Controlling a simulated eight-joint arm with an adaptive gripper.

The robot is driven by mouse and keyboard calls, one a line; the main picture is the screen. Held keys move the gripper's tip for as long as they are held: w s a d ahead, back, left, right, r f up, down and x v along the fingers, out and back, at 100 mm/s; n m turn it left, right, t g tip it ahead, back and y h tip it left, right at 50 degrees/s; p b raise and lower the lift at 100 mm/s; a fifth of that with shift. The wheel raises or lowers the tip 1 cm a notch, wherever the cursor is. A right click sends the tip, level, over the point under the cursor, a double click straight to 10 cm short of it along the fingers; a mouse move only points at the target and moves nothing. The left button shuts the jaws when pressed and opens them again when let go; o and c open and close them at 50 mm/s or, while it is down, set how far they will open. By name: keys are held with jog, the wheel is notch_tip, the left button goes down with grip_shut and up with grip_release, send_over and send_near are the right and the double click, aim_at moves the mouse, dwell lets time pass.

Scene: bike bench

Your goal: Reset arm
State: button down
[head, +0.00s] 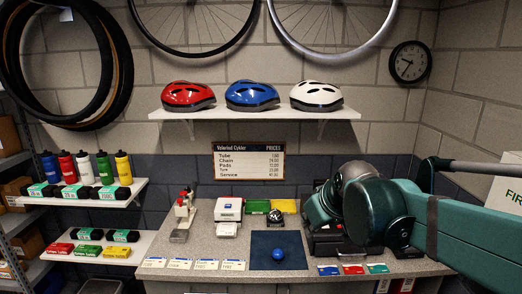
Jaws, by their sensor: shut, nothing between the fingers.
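My dark green arm comes in from the right edge of the head view and folds over the right part of the grey bench (205,262). Its rounded joints stand above the right end of the bench. My gripper is not visible; its fingers are hidden or outside the picture. Nothing is seen held by the arm.
A dark blue mat (262,240) bears a blue ball (278,254). Colored cards (353,269) lie at the front. Helmets (252,95) sit on a wall shelf.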

jog(key=s+d+f+m, duration=0.1)
jog(key=s+d+f, duration=0.1)
jog(key=s+f, duration=0.2)
jog(key=s+d+f+m+h+b, duration=0.1)
jog(key=s+d+f+m, duration=0.1)
jog(key=s, duration=0.8)
jog(key=s+d+f+m+b, duration=0.1)
jog(key=s+d+f+m, duration=0.1)
jog(key=s+d+f, duration=0.2)
jog(key=s+f, duration=0.1)
jog(key=s, duration=0.2)
jog(key=shift+s+f+h, duration=0.35)
jog(key=shift+f+h, duration=0.05)
dwell(3.4)
